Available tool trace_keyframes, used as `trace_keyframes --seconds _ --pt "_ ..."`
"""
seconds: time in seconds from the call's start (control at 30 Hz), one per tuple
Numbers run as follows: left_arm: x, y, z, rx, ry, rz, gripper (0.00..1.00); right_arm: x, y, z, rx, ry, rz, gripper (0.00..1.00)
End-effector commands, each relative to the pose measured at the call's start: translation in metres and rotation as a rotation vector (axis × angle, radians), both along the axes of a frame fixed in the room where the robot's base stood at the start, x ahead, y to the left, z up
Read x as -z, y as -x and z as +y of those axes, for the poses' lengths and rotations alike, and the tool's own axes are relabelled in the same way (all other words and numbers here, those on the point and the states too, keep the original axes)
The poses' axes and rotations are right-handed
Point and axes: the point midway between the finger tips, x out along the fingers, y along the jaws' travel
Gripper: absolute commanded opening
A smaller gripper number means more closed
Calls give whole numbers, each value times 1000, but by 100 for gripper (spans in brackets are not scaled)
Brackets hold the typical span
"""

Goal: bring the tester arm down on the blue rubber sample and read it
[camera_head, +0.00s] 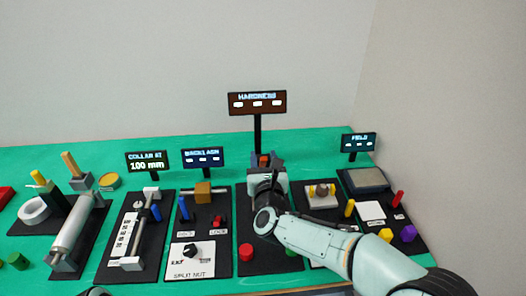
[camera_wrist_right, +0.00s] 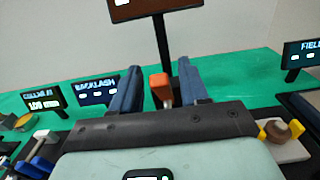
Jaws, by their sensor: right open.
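The hardness tester stands in the middle of the bench under a sign (camera_head: 257,103) that reads HARDNESS and shows only dashes. An orange block (camera_wrist_right: 160,84), seemingly the tester arm's handle, sits on a pale metal stem. My right gripper (camera_head: 265,172) is over this station and hides most of it. In the right wrist view its two blue-grey fingers (camera_wrist_right: 157,76) stand apart on either side of the orange block, with gaps. A red cylinder (camera_head: 246,252) and a partly covered green one (camera_head: 291,250) stand near the front. I cannot see the blue rubber sample. My left gripper does not show.
Left are the backlash station (camera_head: 203,157) and the collar station (camera_head: 147,161), with upright posts. Right are a tan-and-yellow fixture (camera_head: 321,191) and the field station (camera_head: 358,140). Stations stand close together on the green bench (camera_head: 110,150). A wall rises behind and at right.

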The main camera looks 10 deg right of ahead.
Motion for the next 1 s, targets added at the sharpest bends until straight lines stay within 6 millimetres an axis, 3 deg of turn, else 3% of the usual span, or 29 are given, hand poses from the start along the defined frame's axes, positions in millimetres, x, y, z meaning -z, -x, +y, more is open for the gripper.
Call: trace_keyframes --seconds 0.2,0.53,0.57,0.67,0.7,1.0 --pt "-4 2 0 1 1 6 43 0 -21 0 0 0 0 45" --pt "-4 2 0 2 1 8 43 0 -24 0 0 1 0 45" --pt "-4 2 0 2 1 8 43 0 -24 0 0 1 0 38" --pt "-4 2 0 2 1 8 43 0 -24 0 0 1 0 6" --pt "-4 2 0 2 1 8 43 0 -24 0 0 1 0 0" --pt "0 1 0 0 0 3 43 1 -23 0 0 0 -6 0"
